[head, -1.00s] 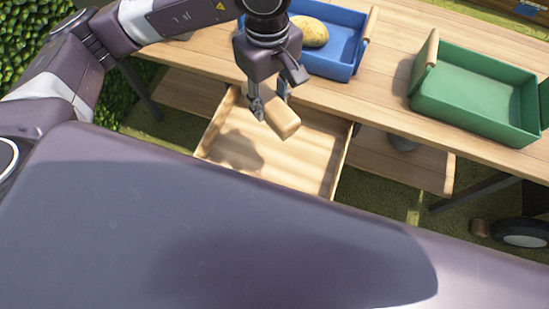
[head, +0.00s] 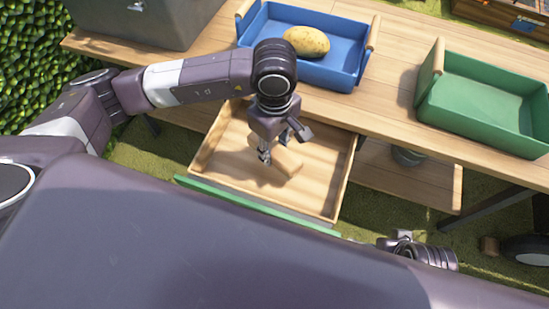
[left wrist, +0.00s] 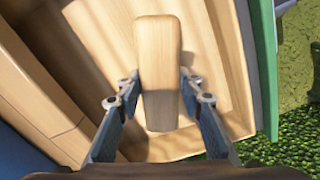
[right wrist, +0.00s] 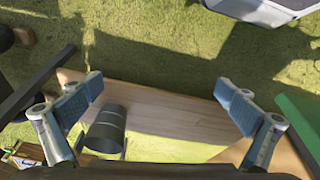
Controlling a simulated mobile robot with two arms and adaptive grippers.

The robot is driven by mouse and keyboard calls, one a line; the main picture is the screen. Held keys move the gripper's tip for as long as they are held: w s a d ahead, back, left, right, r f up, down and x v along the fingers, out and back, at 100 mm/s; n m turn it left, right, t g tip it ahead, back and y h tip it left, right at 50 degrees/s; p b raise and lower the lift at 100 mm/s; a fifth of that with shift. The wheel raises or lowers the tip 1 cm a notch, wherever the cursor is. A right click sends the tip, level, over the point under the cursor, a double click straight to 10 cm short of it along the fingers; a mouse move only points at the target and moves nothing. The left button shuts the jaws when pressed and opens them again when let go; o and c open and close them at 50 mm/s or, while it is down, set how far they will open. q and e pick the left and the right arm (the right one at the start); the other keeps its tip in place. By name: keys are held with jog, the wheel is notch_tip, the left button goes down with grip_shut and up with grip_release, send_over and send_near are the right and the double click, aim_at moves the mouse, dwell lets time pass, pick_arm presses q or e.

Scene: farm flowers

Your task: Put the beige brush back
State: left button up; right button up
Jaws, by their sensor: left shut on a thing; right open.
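The beige brush (head: 287,161) is a wooden block, held by my left gripper (head: 276,152) inside the open drawer (head: 318,200). In the left wrist view the brush (left wrist: 159,70) sits between the two fingers (left wrist: 160,95), with the drawer floor behind it. I cannot tell whether it touches the drawer floor. The drawer is wooden with a green front and looks empty otherwise. My right gripper (right wrist: 160,100) is open and empty in the right wrist view; part of the right arm shows at the lower right of the head view.
A blue tray (head: 340,76) with a potato (head: 306,41) and a green tray (head: 490,115) stand on the wooden table (head: 385,100). A grey box (head: 140,22) stands at the table's left. A dark metal pot (right wrist: 106,128) stands on the lower shelf (right wrist: 165,112).

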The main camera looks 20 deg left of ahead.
aim_at(274, 149)
pick_arm(q)
notch_tip(274, 149, down, 4)
jog(key=shift+f+b, duration=0.1)
jog(key=shift+b, duration=0.25)
jog(key=shift+f, duration=0.4)
pick_arm(e)
jog(key=v, duration=0.3)
jog(key=shift+w, duration=0.1)
pick_arm(q)
jog(key=shift+f, duration=0.1)
jog(key=o, duration=1.1)
pick_arm(e)
jog(key=shift+r, duration=0.15)
pick_arm(q)
jog(key=shift+w+r, duration=0.1)
jog(key=shift+r, duration=0.4)
notch_tip(274, 149, up, 11)
jog(key=shift+r+p, duration=0.15)
jog(key=shift+p, duration=0.75)
pick_arm(e)
notch_tip(274, 149, down, 7)
jog(key=shift+w, duration=0.5)
